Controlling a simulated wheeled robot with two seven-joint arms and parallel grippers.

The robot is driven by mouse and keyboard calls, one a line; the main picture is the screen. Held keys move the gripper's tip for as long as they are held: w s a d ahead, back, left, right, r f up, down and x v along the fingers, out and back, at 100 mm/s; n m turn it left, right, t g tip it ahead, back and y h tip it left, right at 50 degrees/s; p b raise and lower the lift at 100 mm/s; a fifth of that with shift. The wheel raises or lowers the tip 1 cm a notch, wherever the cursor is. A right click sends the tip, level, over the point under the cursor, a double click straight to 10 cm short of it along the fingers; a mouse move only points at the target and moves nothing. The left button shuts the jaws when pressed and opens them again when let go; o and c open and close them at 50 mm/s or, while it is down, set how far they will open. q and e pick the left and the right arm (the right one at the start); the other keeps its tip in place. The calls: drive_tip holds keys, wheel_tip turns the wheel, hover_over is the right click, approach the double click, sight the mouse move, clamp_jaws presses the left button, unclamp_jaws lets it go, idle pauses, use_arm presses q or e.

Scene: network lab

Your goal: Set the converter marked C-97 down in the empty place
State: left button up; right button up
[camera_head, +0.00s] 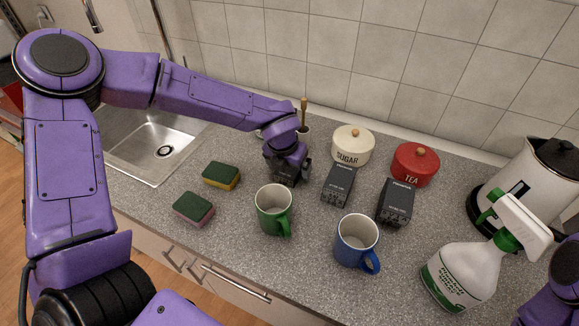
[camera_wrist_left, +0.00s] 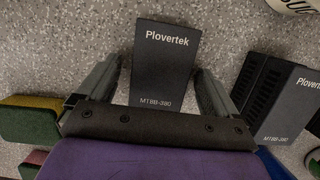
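Three dark grey converters stand in a slanting row on the counter. The left one (camera_wrist_left: 165,65) is between my left gripper's fingers and mostly hidden by the gripper in the head view. The middle one (camera_head: 339,185) and the right one (camera_head: 396,203) stand free. In the left wrist view the labels read "Plovertek" and "MTBB-380"; I can read no C-97 mark. My left gripper (camera_head: 287,172) points down around the left converter, with a narrow gap visible beside it, so the fingers look open. Only part of my right arm shows at the lower right; its gripper is out of view.
A green mug (camera_head: 274,209) and a blue mug (camera_head: 356,242) stand in front of the converters. Sugar (camera_head: 352,147) and tea (camera_head: 415,166) canisters stand behind. Two sponges (camera_head: 221,175) lie left, near the sink (camera_head: 150,150). A spray bottle (camera_head: 465,270) and kettle (camera_head: 520,185) stand right.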

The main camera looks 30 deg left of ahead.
use_arm(q)
drive_tip(key=shift+s+r, duration=0.15)
drive_tip(key=shift+s, duration=0.05)
drive_tip(key=shift+r, duration=0.3)
drive_tip(key=v, duration=1.1)
drive_tip(key=shift+b, duration=0.4)
